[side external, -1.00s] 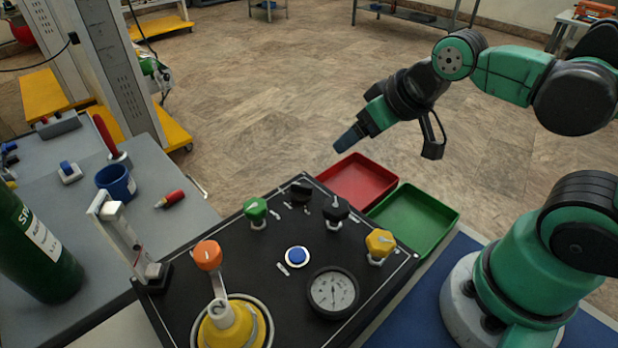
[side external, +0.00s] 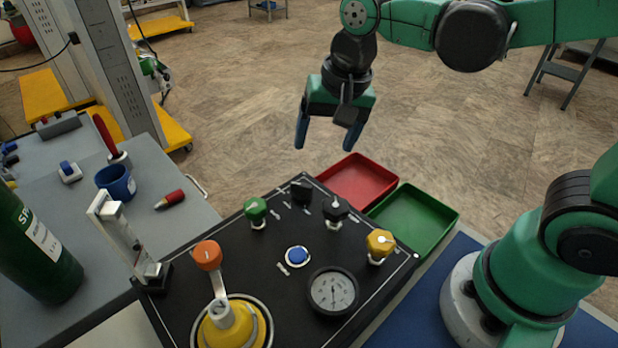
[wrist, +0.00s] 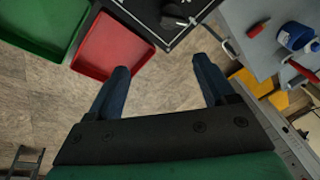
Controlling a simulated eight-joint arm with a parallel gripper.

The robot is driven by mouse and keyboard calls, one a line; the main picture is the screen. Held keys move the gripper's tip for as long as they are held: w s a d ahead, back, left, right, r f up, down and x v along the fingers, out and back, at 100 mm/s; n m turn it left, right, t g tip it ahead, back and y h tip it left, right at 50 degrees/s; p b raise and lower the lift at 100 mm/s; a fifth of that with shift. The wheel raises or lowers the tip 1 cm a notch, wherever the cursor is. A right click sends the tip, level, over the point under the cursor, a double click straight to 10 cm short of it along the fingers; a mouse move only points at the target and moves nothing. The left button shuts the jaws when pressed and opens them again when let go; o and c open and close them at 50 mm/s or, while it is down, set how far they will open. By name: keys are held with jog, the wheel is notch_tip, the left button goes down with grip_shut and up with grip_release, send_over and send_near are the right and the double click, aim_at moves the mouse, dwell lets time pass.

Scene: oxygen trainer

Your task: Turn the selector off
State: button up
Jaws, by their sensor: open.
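The black panel (side external: 265,285) carries several knobs. A black knob (side external: 301,190) stands at its far corner, and a second black knob (side external: 335,209) with a pale pointer stands to its right. I cannot tell for certain which one is the selector. In the wrist view a black knob (wrist: 174,14) with white marks shows at the top, partly cut off. My gripper (side external: 326,138) is open and empty, pointing down above and beyond the panel's far corner. In the wrist view its two blue fingers (wrist: 160,68) are spread with floor between them, apart from the panel.
The panel also has green (side external: 255,209), orange (side external: 207,255) and yellow (side external: 379,243) knobs, a blue button (side external: 298,257) and a gauge (side external: 333,291). Red (side external: 358,181) and green (side external: 416,219) trays lie right of it. A blue cup (side external: 116,181) stands left.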

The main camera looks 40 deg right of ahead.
aim_at(302, 184)
jog(key=a+m+g, duration=0.1)
jog(key=w+a+f+m+g, duration=0.1)
jog(key=m, duration=0.1)
jog(key=shift+w+a, duration=0.15)
jog(key=shift+a, duration=0.05)
jog(key=shift+w+a+f+m+g, duration=0.2)
jog(key=shift+a+m+g, duration=0.25)
jog(key=shift+m, duration=0.35)
jog(key=shift+f, duration=2.8)
grip_shut()
